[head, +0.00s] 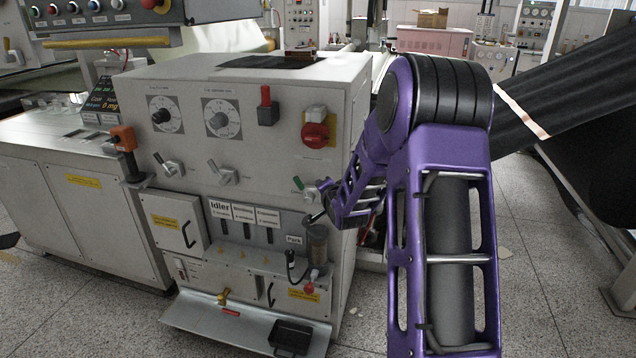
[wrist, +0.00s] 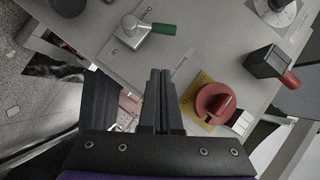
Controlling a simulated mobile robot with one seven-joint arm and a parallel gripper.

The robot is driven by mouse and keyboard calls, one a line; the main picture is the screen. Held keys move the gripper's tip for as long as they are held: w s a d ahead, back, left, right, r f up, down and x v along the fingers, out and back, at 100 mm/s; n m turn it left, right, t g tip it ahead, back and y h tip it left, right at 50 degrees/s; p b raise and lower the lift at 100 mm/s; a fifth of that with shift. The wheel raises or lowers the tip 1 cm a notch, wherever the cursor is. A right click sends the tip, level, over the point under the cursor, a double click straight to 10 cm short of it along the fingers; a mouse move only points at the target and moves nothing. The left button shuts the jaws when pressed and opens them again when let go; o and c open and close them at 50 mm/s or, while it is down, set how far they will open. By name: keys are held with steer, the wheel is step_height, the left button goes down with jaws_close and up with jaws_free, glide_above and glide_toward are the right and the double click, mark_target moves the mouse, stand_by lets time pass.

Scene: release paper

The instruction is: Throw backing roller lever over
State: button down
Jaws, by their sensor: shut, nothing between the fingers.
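A small metal lever with a green grip (head: 299,184) sits at the lower right of the grey cabinet's upper front. In the wrist view this green-gripped lever (wrist: 160,28) is at the top, its grip pointing right. Two similar metal levers, one at left (head: 172,168) and one in the middle (head: 226,174), stand in the same row. I cannot read which label names the backing roller. My gripper (head: 314,217) is just below the green-gripped lever in the head view. In the wrist view my gripper (wrist: 160,72) is shut and empty, its fingertips apart from the green grip.
A red rotary knob on a yellow plate (head: 315,133) and a black switch with a red handle (head: 266,105) are above the levers. An orange-topped lever (head: 123,138) stands at the cabinet's left edge. A black roll (head: 570,90) crosses at right. Open speckled floor shows at right.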

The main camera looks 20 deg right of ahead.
steer(key=v, duration=0.3)
steer(key=shift+s, duration=0.35)
steer(key=shift+r, duration=0.1)
